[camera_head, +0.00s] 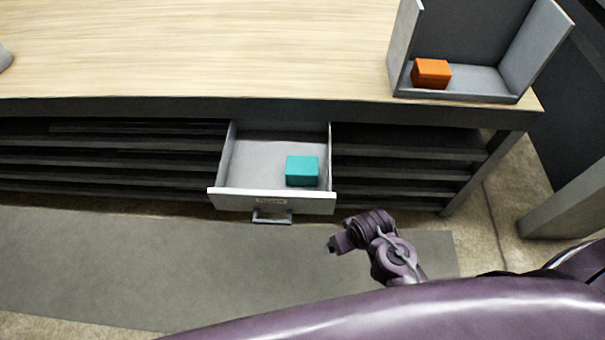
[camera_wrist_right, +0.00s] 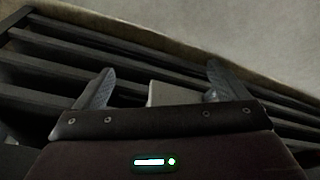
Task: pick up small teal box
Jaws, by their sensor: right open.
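The small teal box (camera_head: 302,170) lies in the right part of an open drawer (camera_head: 250,198) under the workbench. My right gripper (camera_head: 333,244) is in front of and below the drawer's right front corner, apart from the box. In the right wrist view its two fingers (camera_wrist_right: 155,88) are spread, with nothing held between them. A pale block-like surface, perhaps part of the drawer, shows between and beyond the fingers. The teal box does not show in the wrist view. My left gripper is not in view.
An orange box (camera_head: 431,73) sits in an open grey bin (camera_head: 470,84) on the wooden benchtop (camera_head: 200,50). Dark shelves (camera_head: 110,155) flank the drawer. The drawer handle (camera_head: 272,217) sticks out at the front. A grey mat (camera_head: 130,265) covers clear floor.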

